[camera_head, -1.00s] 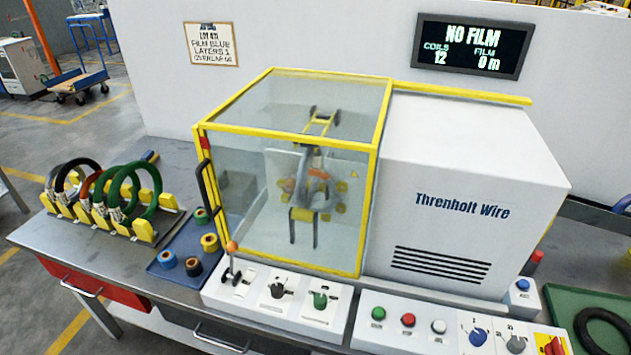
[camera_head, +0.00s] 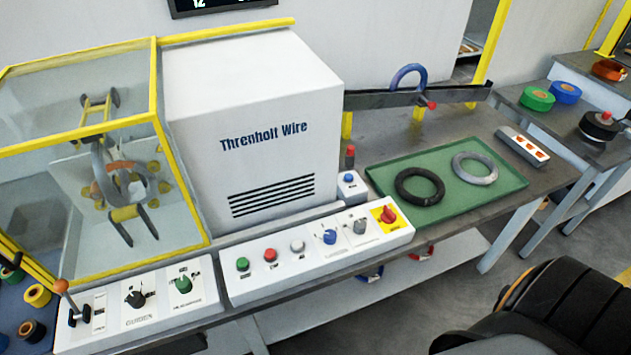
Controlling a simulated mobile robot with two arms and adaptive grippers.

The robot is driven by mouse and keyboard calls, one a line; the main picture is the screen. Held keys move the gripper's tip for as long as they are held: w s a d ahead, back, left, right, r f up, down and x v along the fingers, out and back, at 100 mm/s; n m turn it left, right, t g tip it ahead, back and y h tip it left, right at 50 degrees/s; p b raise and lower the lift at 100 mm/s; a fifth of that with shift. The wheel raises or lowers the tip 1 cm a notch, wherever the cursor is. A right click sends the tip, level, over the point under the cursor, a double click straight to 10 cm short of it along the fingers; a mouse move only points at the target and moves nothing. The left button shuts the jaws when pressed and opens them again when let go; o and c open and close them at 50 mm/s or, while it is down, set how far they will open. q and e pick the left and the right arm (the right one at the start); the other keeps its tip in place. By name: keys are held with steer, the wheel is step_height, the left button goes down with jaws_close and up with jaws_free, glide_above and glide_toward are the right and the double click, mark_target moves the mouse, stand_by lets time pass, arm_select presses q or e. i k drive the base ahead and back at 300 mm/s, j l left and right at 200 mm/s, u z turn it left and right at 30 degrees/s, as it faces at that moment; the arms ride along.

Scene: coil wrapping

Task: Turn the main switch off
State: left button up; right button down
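The main switch appears to be the red rotary knob (camera_head: 388,214) on a yellow plate, at the right end of the white control panel (camera_head: 290,283). Its label is too small to read. Left of it on the same panel are a grey knob (camera_head: 360,227), a blue knob (camera_head: 329,237), and white, red and green buttons. The panel sits in front of the white machine housing (camera_head: 240,120) marked "Threnholt Wire". Neither gripper is in view; a black and orange arm part of mine, it seems, shows at the lower right.
A green tray (camera_head: 460,204) right of the panel holds a black ring (camera_head: 419,187) and a grey ring (camera_head: 475,168). A small box with a blue button (camera_head: 349,180) and a red-topped post stand behind the panel. A second control panel (camera_head: 75,338) lies left.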

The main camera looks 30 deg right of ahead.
mark_target(388, 216)
steer(key=z, duration=0.95)
